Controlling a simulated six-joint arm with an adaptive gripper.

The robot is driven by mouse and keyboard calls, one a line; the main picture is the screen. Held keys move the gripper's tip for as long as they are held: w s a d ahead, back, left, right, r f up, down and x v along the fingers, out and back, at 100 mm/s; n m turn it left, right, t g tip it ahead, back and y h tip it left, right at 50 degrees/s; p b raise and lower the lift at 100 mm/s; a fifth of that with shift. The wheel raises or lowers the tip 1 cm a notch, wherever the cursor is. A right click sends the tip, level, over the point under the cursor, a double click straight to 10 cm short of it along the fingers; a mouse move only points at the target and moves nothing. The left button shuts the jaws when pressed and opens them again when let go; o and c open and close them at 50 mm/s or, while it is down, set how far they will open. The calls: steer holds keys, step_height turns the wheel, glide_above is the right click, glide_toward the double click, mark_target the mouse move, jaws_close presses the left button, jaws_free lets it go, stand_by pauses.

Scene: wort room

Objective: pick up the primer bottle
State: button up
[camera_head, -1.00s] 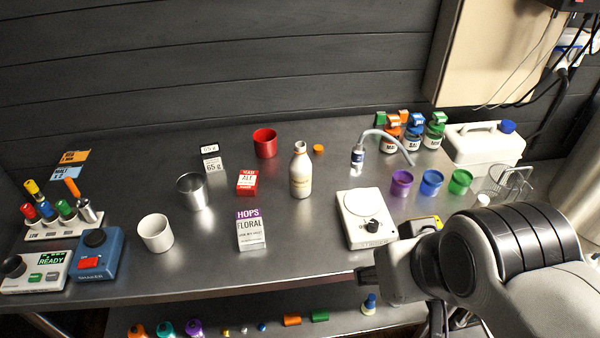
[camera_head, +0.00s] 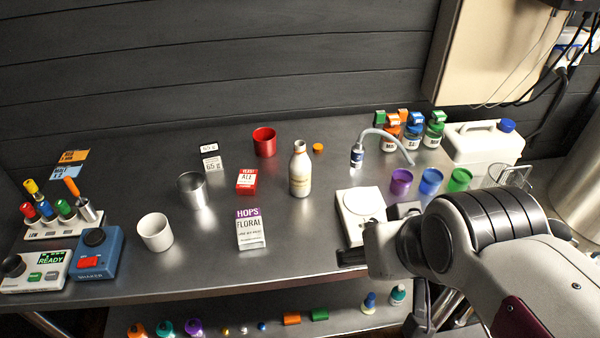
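No label that I can read says primer. A cream bottle (camera_head: 300,171) stands upright and open near the middle of the bench, with an orange cap (camera_head: 318,148) lying behind it to the right. A small white and blue bottle (camera_head: 357,156) with a curved grey tube stands farther right. Either could be the primer bottle; I cannot tell which. My gripper (camera_head: 352,257) is at the bench's front edge, in front of the white device with a dial, apart from both bottles. Its dark fingers point left, and their opening is not clear.
The white dial device (camera_head: 350,222) is partly hidden by my arm. A hops box (camera_head: 250,230), a red yeast box (camera_head: 247,182), a metal cup (camera_head: 192,189) and a red cup (camera_head: 265,142) stand left of the cream bottle. Purple (camera_head: 401,181), blue and green cups stand right.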

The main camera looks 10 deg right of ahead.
steer(key=w+a+f+t, duration=0.2)
steer(key=w, duration=0.7)
steer(key=w+a+f+t, duration=0.1)
steer(key=w+f+t, duration=0.15)
steer(key=w, duration=0.65)
steer(key=t, duration=0.3)
glide_toward(302, 178)
steer(key=w, duration=0.4)
steer(key=shift+w+d+f+t, duration=0.15)
steer(key=shift+f+t, duration=0.1)
steer(key=shift+f, duration=0.3)
steer(key=shift+w+d+f+t, duration=0.1)
steer(key=shift+w+f+t, duration=0.1)
steer(key=shift+f, duration=0.4)
steer(key=shift+w, duration=0.1)
steer(key=shift+x, duration=1.15)
steer(key=shift+w, duration=0.15)
steer(key=shift+a+x, duration=0.15)
steer(key=shift+x, duration=1.1)
steer(key=shift+a+x, duration=0.15)
steer(key=shift+x, duration=1.05)
